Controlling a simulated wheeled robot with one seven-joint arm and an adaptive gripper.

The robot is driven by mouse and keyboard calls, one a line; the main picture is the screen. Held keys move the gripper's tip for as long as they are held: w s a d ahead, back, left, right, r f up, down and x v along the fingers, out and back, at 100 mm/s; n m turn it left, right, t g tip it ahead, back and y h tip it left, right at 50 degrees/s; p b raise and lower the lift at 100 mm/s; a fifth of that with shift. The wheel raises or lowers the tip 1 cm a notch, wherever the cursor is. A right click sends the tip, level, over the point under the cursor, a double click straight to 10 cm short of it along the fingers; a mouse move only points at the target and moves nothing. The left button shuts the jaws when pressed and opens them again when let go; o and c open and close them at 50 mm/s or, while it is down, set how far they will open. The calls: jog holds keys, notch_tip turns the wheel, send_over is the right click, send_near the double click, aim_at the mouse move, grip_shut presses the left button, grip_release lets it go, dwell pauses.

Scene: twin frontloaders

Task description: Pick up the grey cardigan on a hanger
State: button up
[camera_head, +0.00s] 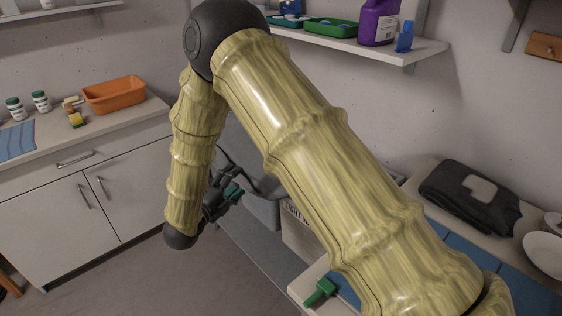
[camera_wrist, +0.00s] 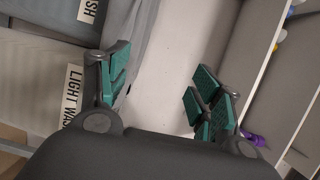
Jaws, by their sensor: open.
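My gripper (camera_head: 228,194) is low behind my arm in the head view, beside a dark grey shape (camera_head: 262,182) that my arm partly covers. I cannot tell whether that shape is the cardigan. In the wrist view my gripper (camera_wrist: 162,88) has its green-padded fingers wide apart, with nothing held and pale wall seen between them. No hanger is plainly visible in either view. A dark grey garment (camera_head: 462,202) with a lighter grey patch lies folded on the right-hand counter, well apart from my gripper; I see no hanger on it.
A labelled laundry bin (camera_head: 301,232) stands behind my arm; a "LIGHT WASH" label (camera_wrist: 71,97) shows left of the fingers. A wall shelf (camera_head: 415,52) holds a purple bottle (camera_head: 378,22). An orange tub (camera_head: 114,96) sits on the left counter.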

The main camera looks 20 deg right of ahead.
jog(key=b, duration=0.5)
send_near(254, 179)
notch_tip(254, 179, down, 2)
jog(key=w, duration=0.2)
jog(key=shift+p+x, duration=0.4)
jog(key=shift+x, duration=4.9)
jog(key=shift+f, duration=0.1)
jog(key=shift+c, duration=0.5)
jog(key=c, duration=1.2)
